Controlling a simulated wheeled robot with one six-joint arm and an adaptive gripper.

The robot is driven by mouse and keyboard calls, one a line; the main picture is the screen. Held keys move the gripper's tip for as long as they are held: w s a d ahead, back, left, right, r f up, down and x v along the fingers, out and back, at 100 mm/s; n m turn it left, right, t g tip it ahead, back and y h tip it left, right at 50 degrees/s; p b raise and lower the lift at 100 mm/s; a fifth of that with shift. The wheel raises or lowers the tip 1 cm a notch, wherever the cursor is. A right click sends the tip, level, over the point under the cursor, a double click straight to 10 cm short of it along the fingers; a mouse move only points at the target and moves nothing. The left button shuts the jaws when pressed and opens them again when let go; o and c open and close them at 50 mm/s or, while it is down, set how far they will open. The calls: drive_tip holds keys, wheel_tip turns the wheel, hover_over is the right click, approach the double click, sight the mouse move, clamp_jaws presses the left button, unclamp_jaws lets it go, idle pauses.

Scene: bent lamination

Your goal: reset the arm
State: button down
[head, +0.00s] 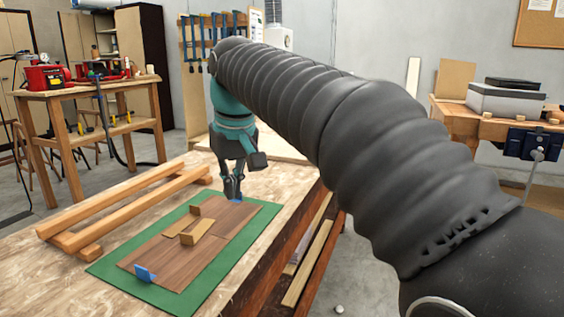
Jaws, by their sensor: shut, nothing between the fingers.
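My arm comes in from the right of the head view, bends over the workbench and points down at its end. My gripper (232,190) is shut and empty, close above the far right corner of the brown veneer panels (165,256). Whether it touches anything there cannot be told. The panels lie flat on a green mat (131,286). Two small tan wooden blocks (197,231) sit on the panels. A blue piece (145,274) is at their near left edge, and another blue bit (236,202) shows beside my fingertips.
The bench (60,295) carries a frame of wooden rails (128,200) left of the mat. Boards (308,262) lie on a lower shelf at its right. A wooden table (95,125) with red equipment stands at the back left. Another bench with grey boxes (505,102) stands at the right.

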drive_tip(key=shift+m+t, duration=0.3)
drive_tip(key=shift+m, duration=0.4)
drive_tip(key=s+d, duration=0.1)
drive_tip(key=d, duration=0.1)
drive_tip(key=s+d+f, duration=0.1)
drive_tip(key=d, duration=0.4)
drive_tip(key=shift+s+d+f, duration=0.15)
drive_tip(key=shift+s+f, duration=0.1)
drive_tip(key=shift+s, duration=0.15)
drive_tip(key=s+d+f+m+t+h, duration=0.1)
drive_tip(key=s+d+f+m, duration=0.4)
drive_tip(key=s+d+f, duration=1.2)
drive_tip(key=shift+s+d+f+t, duration=0.4)
drive_tip(key=shift+f+t, duration=0.25)
drive_tip(key=shift+t, duration=0.15)
